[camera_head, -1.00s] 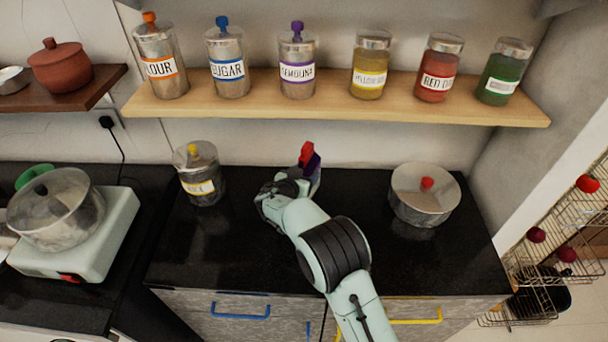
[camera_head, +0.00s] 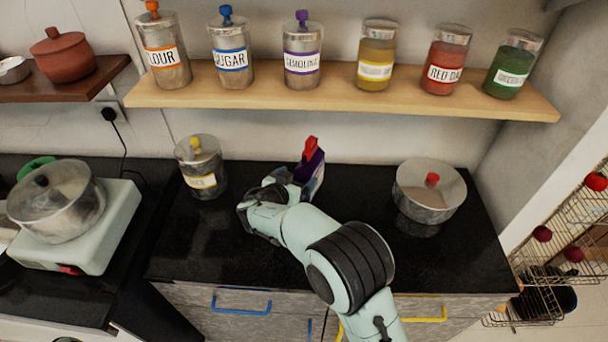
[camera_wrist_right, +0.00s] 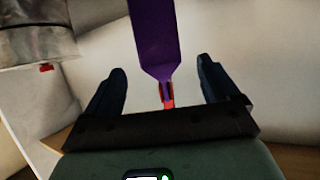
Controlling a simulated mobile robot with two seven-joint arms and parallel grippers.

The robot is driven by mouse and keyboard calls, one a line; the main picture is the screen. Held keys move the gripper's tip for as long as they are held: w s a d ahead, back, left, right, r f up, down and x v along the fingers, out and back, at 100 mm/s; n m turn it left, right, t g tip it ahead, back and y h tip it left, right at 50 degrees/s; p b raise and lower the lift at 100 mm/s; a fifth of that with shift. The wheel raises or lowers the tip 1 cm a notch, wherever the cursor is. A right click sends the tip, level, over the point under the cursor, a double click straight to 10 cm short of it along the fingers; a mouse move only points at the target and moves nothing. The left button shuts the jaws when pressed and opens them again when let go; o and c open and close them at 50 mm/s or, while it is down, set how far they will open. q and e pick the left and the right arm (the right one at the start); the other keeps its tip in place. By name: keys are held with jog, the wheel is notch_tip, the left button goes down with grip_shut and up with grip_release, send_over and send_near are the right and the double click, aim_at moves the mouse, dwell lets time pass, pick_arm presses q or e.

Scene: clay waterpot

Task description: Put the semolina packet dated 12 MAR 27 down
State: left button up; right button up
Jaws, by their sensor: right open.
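The semolina packet (camera_head: 312,170) is purple with a red clip on top. It stands upright on the black counter (camera_head: 372,247), near the wall. No date is readable on it. In the right wrist view the purple packet (camera_wrist_right: 152,38) shows between and beyond the two fingers, with a gap on each side. My right gripper (camera_wrist_right: 161,66) is open and holds nothing. In the head view it is just left of and in front of the packet, its fingertips partly hidden. My left gripper is not in view.
A jar with a yellow knob (camera_head: 201,167) stands left on the counter and a lidded steel pot (camera_head: 428,195) right. The shelf (camera_head: 330,92) above holds several jars, including a semolina jar (camera_head: 302,55). The counter's front left is clear.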

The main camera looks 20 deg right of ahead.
jog(key=v, duration=0.4)
dwell(0.5)
